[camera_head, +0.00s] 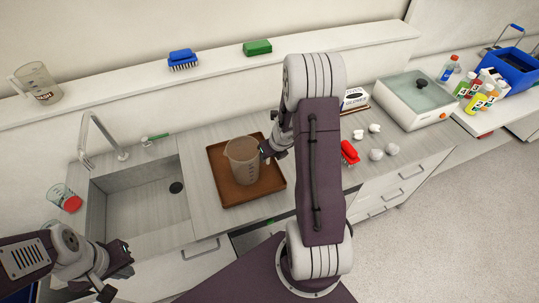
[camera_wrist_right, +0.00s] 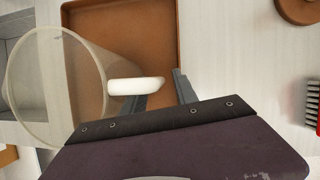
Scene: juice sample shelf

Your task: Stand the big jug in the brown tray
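The big jug (camera_head: 241,165), clear and brownish with a handle, stands upright on the brown tray (camera_head: 270,194), left of its right edge. In the right wrist view the jug's round rim (camera_wrist_right: 12,75) is at the left and its pale handle (camera_wrist_right: 136,86) points right. The tray also shows there (camera_wrist_right: 150,30). My right gripper (camera_head: 268,150) is at the handle side of the jug; in the wrist view its fingers (camera_wrist_right: 160,92) are apart, and the handle partly covers the left one. My left gripper (camera_head: 118,276) is open and empty, front left.
A smaller jug (camera_head: 38,83), a blue brush (camera_head: 183,60) and a green brush (camera_head: 257,47) are on the shelf. The sink (camera_head: 150,205) and a red-lidded beaker (camera_head: 65,197) are left of the tray. A red brush (camera_head: 349,152) lies right of my right arm.

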